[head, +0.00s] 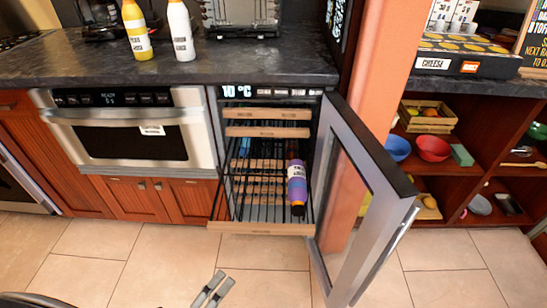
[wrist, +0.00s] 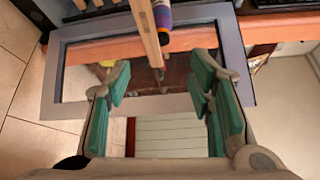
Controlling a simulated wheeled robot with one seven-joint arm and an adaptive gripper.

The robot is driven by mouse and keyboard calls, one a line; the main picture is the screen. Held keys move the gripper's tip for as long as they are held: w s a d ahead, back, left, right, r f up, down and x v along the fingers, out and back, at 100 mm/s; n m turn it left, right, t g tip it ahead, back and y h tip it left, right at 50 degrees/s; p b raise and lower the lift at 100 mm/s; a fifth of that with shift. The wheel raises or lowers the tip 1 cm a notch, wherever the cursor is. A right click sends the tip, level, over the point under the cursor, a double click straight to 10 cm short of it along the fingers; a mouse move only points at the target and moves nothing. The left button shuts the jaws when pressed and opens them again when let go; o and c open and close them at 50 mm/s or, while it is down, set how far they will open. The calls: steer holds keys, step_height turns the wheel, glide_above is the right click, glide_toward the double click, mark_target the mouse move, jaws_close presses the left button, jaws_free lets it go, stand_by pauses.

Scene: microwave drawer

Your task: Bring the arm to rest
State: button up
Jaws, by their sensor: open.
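My gripper (head: 213,289) shows at the bottom of the head view, over the floor tiles in front of the cooler. In the wrist view my gripper (wrist: 163,78) has its teal-padded fingers spread apart with nothing held between them. The cooler's glass door (head: 352,200) stands wide open to the right. A wire rack with a wooden front (head: 262,228) is pulled out low in the cooler. A purple and orange bottle (head: 297,183) lies on it. The wrist view shows the door frame (wrist: 55,75) beyond the fingers, with the wooden rack front (wrist: 147,35) and part of the bottle (wrist: 187,14).
A microwave drawer (head: 130,130) is closed at the left. Yellow and white bottles (head: 181,32) stand on the dark counter (head: 260,62). Open shelves at the right hold a blue bowl (head: 397,148) and a red bowl (head: 433,149). The tiled floor (head: 270,288) in front is clear.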

steer(key=w+d+r+m+g+h, duration=0.2)
steer(key=w+d+r+m+g, duration=0.1)
steer(key=r+m, duration=0.25)
steer(key=w+d+r+m+g+h, duration=0.25)
steer(key=r+m+g, duration=0.2)
steer(key=r, duration=0.25)
steer(key=d+r+m+g+y, duration=0.4)
steer(key=d+r+m+g, duration=0.4)
steer(key=d+r+m, duration=0.75)
steer(key=s+d+r+m+t+y, duration=0.1)
steer(key=s+d+r+m+y, duration=0.1)
steer(key=s+d+m+y, duration=0.5)
steer(key=s+d+r+m+t+y, duration=0.1)
steer(key=s+d+r+m+y, duration=0.25)
steer(key=s+m, duration=0.8)
step_height(320, 180, up, 20)
steer(key=w+m+t+p, duration=0.2)
steer(key=t+p, duration=0.1)
steer(key=p, duration=1.5)
steer(key=shift+w+f+h+p, duration=0.2)
steer(key=shift+w+h+p, duration=0.15)
steer(key=shift+w+h, duration=0.05)
